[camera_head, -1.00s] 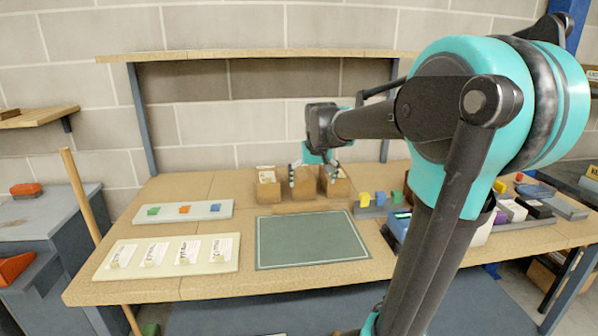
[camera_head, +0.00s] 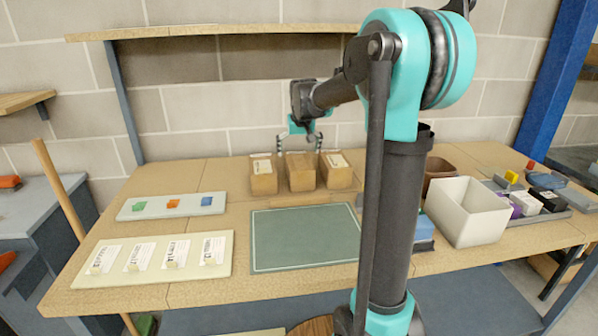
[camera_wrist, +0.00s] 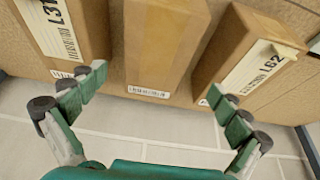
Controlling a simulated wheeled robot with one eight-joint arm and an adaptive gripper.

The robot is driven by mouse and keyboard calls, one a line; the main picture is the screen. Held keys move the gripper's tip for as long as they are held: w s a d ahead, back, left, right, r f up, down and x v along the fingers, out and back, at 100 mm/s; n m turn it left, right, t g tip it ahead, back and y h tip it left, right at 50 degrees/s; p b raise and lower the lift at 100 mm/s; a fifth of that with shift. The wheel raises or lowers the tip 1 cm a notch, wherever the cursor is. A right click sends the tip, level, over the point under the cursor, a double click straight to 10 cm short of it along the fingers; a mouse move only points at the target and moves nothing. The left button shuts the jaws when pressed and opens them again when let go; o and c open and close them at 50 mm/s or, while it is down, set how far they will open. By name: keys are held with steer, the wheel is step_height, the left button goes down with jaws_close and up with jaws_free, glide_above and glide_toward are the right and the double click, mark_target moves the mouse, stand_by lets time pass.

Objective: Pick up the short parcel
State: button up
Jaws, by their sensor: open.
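Three brown parcels stand close together at the back of the table: a left parcel (camera_head: 264,180), a middle parcel (camera_head: 301,176) and a right parcel (camera_head: 337,176). I cannot tell surely which is the short one. My gripper (camera_head: 301,141) is open and empty above the middle parcel, its fingers spread to either side. In the wrist view my gripper (camera_wrist: 157,84) has the middle parcel (camera_wrist: 160,45), with a small barcode strip, between its fingertips. The left parcel (camera_wrist: 90,30) and the right parcel (camera_wrist: 225,55) there carry larger white labels.
A green mat (camera_head: 305,238) lies clear in front of the parcels. A label board (camera_head: 105,283) and a tray with small coloured blocks (camera_head: 135,211) are at left. A white bin (camera_head: 468,215) stands at right. A shelf (camera_head: 200,31) runs above, against the block wall.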

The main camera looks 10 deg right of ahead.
mark_target(299, 161)
steer(key=shift+d+x, duration=0.15)
steer(key=shift+x, duration=1.8)
steer(key=shift+d+x, duration=0.15)
steer(key=shift+x, duration=1.8)
steer(key=shift+s, duration=0.1)
steer(key=shift+c, duration=0.5)
steer(key=c, duration=1.7)
steer(key=shift+c, duration=0.2)
